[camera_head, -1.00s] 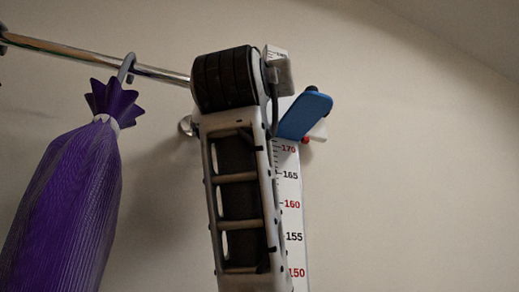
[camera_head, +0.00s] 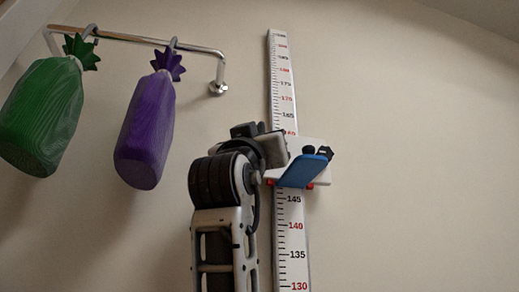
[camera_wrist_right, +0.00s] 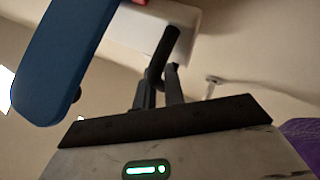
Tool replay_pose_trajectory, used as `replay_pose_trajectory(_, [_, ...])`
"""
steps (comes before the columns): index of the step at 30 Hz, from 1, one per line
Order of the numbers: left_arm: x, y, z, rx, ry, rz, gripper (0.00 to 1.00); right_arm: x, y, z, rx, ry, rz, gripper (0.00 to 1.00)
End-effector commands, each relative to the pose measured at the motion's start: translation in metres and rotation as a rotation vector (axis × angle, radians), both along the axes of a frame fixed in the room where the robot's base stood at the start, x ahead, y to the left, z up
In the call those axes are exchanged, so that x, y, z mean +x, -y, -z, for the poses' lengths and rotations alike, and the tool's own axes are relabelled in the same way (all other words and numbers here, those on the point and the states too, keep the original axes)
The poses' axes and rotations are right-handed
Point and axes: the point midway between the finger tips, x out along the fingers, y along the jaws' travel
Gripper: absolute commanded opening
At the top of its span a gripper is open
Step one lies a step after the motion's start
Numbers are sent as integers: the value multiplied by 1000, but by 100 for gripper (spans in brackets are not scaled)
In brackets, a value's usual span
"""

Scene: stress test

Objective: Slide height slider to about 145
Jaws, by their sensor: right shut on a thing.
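The height scale (camera_head: 283,95) is a tall white strip on the wall with black and red numbers. The height slider (camera_head: 318,178) is a white block with a blue paddle (camera_head: 303,171) and red bits at its lower edge. Its lower edge sits just above the 145 mark. My right arm rises from below, left of the scale, and its gripper (camera_head: 286,147) is at the slider's upper left. In the right wrist view, the gripper (camera_wrist_right: 163,75) is shut on part of the slider (camera_wrist_right: 150,28); the exact contact is unclear. The blue paddle (camera_wrist_right: 62,60) is at left. My left gripper is not in view.
A metal rail (camera_head: 135,40) on the wall at upper left carries a green hanging bag-like object (camera_head: 42,115) and a purple one (camera_head: 147,130). The purple one is left of my right arm. The wall right of the scale is clear.

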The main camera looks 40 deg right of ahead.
Motion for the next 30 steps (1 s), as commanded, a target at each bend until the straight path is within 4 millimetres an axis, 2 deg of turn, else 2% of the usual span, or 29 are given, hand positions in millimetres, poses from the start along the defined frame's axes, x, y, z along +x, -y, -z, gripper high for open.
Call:
replay_pose_trajectory(1, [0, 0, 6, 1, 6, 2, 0, -1, -1, 11, -2, 4, -1, 0])
replay_pose_trajectory(6, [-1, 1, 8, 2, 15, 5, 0, 0, -1, 20, -2, 3, -3, 0])
replay_pose_trajectory(18, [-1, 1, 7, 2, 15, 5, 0, 0, -1, 21, -1, 2, -4, 0])
replay_pose_trajectory(19, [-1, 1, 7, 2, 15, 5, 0, 0, -1, 21, -1, 2, -4, 16])
replay_pose_trajectory(20, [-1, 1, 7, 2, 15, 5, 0, 0, -1, 21, 0, 2, -4, 19])
replay_pose_trajectory(30, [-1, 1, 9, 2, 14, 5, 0, 0, -3, 24, -1, 0, -4, 19])
